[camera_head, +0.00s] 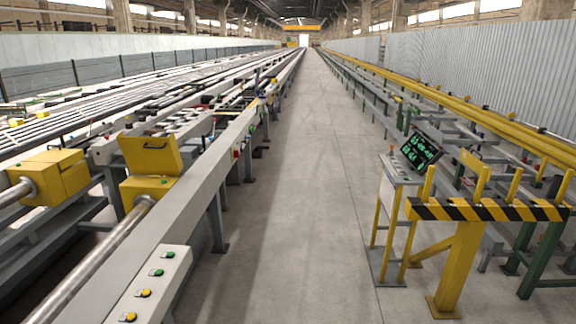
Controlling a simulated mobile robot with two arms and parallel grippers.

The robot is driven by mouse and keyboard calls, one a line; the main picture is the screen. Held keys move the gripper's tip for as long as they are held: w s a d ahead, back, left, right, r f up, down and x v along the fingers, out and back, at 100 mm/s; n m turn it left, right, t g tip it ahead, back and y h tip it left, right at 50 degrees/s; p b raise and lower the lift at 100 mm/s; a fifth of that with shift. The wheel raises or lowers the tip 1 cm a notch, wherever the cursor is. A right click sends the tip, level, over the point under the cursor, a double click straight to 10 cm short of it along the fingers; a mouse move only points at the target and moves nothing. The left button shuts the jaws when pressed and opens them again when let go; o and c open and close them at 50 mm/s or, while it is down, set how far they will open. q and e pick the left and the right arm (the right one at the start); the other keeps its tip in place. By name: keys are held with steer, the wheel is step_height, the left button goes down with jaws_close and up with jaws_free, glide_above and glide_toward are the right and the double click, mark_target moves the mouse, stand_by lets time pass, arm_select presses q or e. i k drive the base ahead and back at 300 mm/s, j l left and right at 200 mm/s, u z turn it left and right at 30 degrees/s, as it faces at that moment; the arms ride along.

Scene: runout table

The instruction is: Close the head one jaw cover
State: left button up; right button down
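A yellow jaw cover (150,154) stands raised on a yellow head (147,189) left of centre. A steel bar (103,254) runs from this head toward the lower left. A second yellow head (56,177) farther left looks closed, with its own bar (17,194) entering it. I cannot read which head is number one. Neither of my grippers is in view.
A grey beam (208,165) runs beside the open head. A panel with green and yellow buttons (149,285) is in front. The concrete aisle (312,180) is clear. A console screen (421,150) and a striped yellow-black barrier (487,210) stand at right.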

mark_target(160, 156)
steer(key=i+z, duration=0.1)
steer(key=i, duration=2.15)
steer(key=i+u, duration=0.5)
steer(key=i+l+u, duration=0.3)
steer(key=i+u, duration=0.2)
steer(key=i, duration=0.1)
